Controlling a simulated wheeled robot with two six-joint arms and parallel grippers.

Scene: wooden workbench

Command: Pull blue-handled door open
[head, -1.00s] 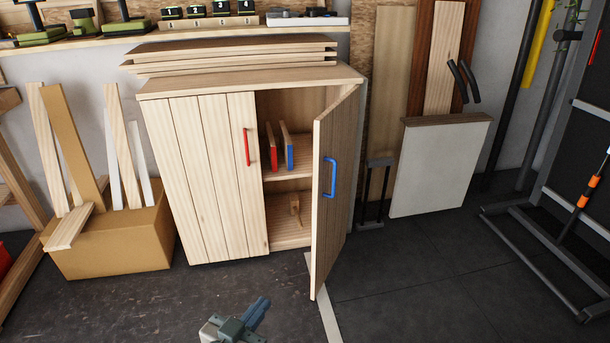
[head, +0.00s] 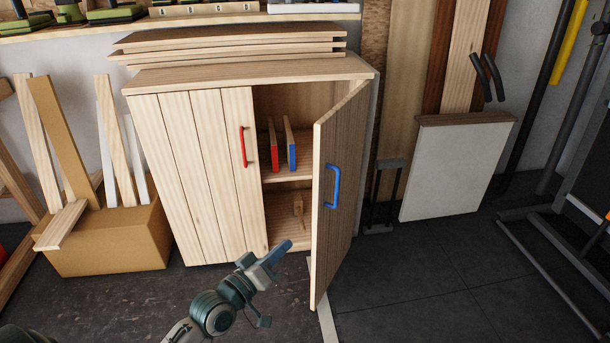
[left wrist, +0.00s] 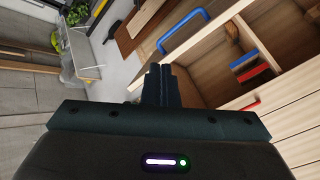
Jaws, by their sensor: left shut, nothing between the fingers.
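The blue-handled door (head: 333,200) of the wooden cabinet (head: 205,180) stands part open, swung out toward me. Its blue handle (head: 332,186) is on the door's outer face and also shows in the left wrist view (left wrist: 183,31). My left gripper (head: 284,247) is shut and empty. In the head view it appears left of the door's lower free edge, in front of the cabinet opening. In the left wrist view its fingers (left wrist: 161,85) point toward the door, apart from the handle. My right gripper is not in view.
The red-handled door (head: 243,146) is closed. Inside the cabinet are a red-edged board (head: 275,146) and a blue-edged board (head: 290,144). A cardboard box (head: 110,243) of planks stands at left. A white panel (head: 457,172) leans at right. Floor before the door is clear.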

